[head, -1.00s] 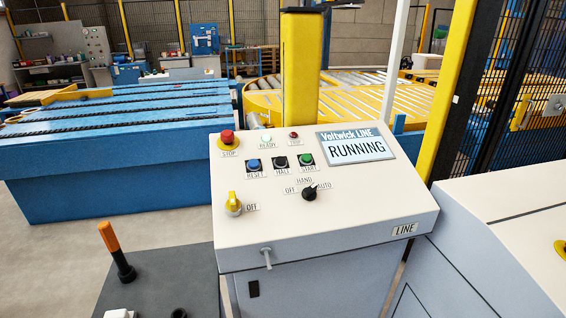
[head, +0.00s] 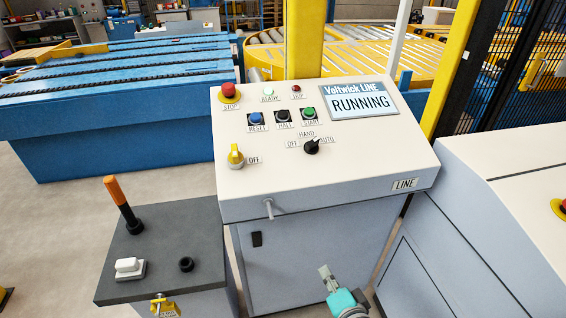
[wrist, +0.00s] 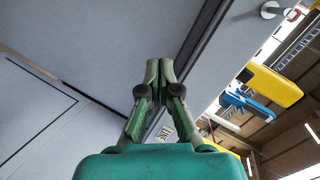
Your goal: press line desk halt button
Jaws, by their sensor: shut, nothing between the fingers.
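The line desk (head: 330,190) has a sloped white top with a display (head: 358,101) reading RUNNING. Its black HALT button (head: 282,116) sits between the blue RESET button (head: 255,118) and the green START button (head: 308,113). My gripper (head: 325,272) is in front of the desk, low and below its top edge, well away from the HALT button. The HALT button is out of the wrist view.
A red STOP button (head: 229,91), a yellow knob (head: 235,156) and a black selector (head: 311,147) share the desk top. A key-like rod (head: 269,208) sticks out at the front edge. A grey box with an orange-handled lever (head: 122,203) stands left; another white console (head: 510,190) is right.

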